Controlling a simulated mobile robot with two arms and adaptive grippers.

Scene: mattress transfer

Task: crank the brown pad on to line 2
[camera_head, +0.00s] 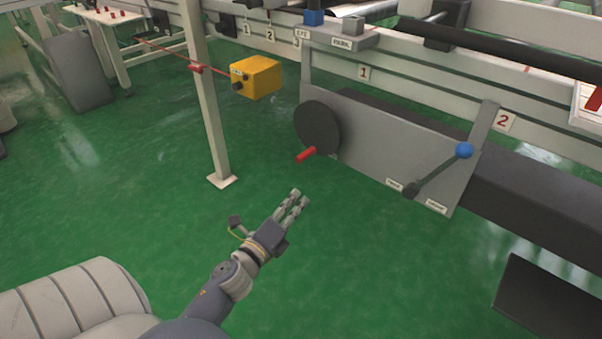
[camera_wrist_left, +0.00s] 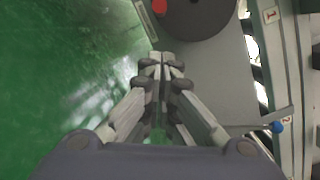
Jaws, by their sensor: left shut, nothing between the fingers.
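A dark round crank wheel (camera_head: 317,128) with a red handle (camera_head: 306,154) sits on the left end of a grey panel. The wheel (camera_wrist_left: 196,14) and its red handle (camera_wrist_left: 159,7) also show at the top of the left wrist view. My left gripper (camera_head: 299,198) is shut and empty, below the red handle and apart from it. Its fingertips meet in the left wrist view (camera_wrist_left: 160,60). A sign with a red 2 (camera_head: 503,121) and a sign with a red 1 (camera_head: 364,72) are on the rail. I cannot make out a brown pad. My right gripper is not in view.
A lever with a blue knob (camera_head: 464,151) stands on the panel's right part. A yellow box (camera_head: 255,77) hangs beside a pale post (camera_head: 205,100). A blue button (camera_head: 313,17) is on a grey box above. The green floor around my left gripper is clear.

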